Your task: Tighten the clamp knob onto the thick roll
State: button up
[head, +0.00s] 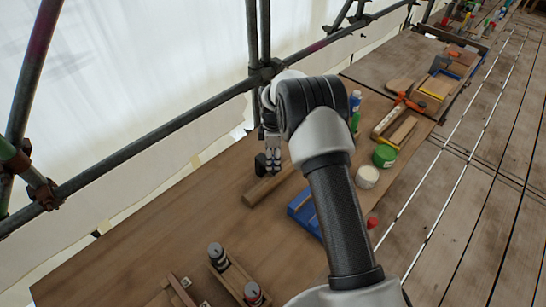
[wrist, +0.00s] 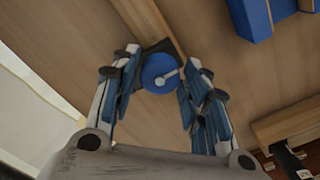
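A round blue clamp knob (wrist: 160,72) with a small pale lever on its face sits on a dark clamp body in the wrist view. The dark clamp (head: 260,164) shows in the head view at a long wooden bar (head: 268,187) on the table. My gripper (wrist: 162,66) is open, one finger on each side of the knob; the left finger shows a small gap from it. My gripper also shows in the head view (head: 270,163), pointing down at the clamp. I cannot pick out a thick roll with certainty.
A blue tray (head: 302,213) lies right of the bar. A green tin (head: 384,155), a white tub (head: 367,177) and a red-topped item (head: 372,222) stand farther right. Scaffold pipes (head: 150,147) run along the left.

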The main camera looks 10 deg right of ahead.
jog(key=c, duration=0.7)
jog(key=shift+m, duration=0.3)
